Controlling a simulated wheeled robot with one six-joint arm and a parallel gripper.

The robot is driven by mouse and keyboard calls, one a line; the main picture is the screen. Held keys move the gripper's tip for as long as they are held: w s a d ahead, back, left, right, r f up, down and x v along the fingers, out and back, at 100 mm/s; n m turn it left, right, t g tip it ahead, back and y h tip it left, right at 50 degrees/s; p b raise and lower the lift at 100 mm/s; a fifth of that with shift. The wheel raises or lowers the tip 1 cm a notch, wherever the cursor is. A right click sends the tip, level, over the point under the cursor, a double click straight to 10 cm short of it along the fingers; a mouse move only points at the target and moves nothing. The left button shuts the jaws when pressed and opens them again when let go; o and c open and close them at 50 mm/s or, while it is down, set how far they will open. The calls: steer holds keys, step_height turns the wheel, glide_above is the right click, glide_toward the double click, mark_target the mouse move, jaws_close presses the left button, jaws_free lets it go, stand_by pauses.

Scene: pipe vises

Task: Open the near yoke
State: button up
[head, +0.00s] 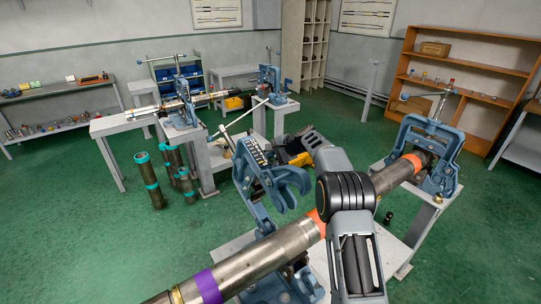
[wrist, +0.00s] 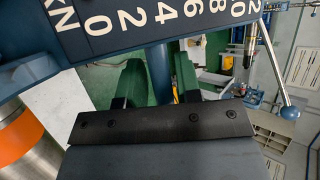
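The near yoke (head: 262,172) is a blue-grey frame with a numbered scale plate and a hooked end. In the head view it is tilted well over to the left, its hook clear above the steel pipe (head: 245,265). The near vise's base (head: 283,288) is partly hidden under the pipe. In the wrist view the scale plate (wrist: 165,22) crosses the top, close to the camera. My gripper (wrist: 157,72) has its two green fingers apart, with a blue bar between them; I cannot tell whether they touch it. My arm hides the gripper in the head view.
The far vise (head: 430,150) stands closed around the pipe's other end on a grey stand. The T-handle (head: 244,117) juts from the yoke, and its ball end shows in the wrist view (wrist: 289,112). Another bench (head: 112,124) stands behind, with upright pipes (head: 150,180) beside it. Green floor is open at left.

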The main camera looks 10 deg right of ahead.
steer(key=shift+o, duration=0.9)
steer(key=b+v, duration=0.3)
steer(key=v, duration=1.1)
steer(key=shift+a, duration=0.15)
